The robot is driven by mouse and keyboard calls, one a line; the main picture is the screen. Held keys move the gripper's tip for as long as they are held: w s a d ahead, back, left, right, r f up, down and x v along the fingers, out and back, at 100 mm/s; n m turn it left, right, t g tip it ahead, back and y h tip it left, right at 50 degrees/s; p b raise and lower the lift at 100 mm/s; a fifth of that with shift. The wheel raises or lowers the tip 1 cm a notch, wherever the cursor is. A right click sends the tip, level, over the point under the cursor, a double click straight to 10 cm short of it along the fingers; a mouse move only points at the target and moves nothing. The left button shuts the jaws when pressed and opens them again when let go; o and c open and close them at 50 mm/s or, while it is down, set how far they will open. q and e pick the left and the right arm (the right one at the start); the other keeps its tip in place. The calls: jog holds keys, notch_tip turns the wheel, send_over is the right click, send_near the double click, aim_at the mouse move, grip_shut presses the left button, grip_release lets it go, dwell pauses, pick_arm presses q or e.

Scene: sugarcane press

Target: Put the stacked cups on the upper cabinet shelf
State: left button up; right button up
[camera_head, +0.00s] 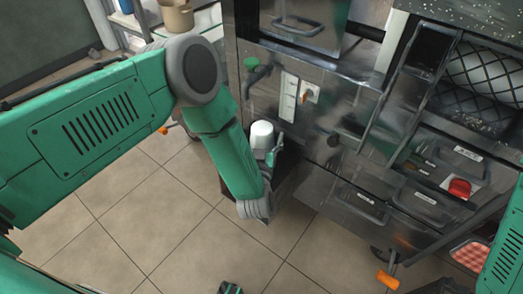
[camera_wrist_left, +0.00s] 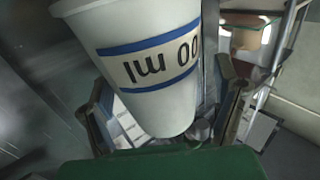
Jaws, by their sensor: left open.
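The white cups (camera_head: 262,133) show at the front of the metal machine in the head view, close to my left gripper (camera_head: 272,157). In the left wrist view a white cup (camera_wrist_left: 165,70) with blue stripes and printed text fills the middle. The fingers of my left gripper (camera_wrist_left: 168,112) are open, one on each side of the cup; whether they touch it cannot be told. How many cups are nested is hidden. I cannot identify the upper cabinet shelf.
The metal press (camera_head: 340,165) with drawers, handles and a red button (camera_head: 460,188) takes up the right side. A tan pot (camera_head: 177,16) stands on a rack at the top. An orange-ended handle (camera_head: 387,280) sticks out low right. Tiled floor (camera_head: 150,225) is open at lower left.

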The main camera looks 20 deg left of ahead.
pick_arm(q)
jog(key=shift+d, duration=0.25)
jog(key=shift+c, duration=0.4)
jog(key=shift+r, duration=0.1)
jog(key=c, duration=1.4)
jog(key=shift+c, duration=1.3)
jog(key=shift+a, duration=0.2)
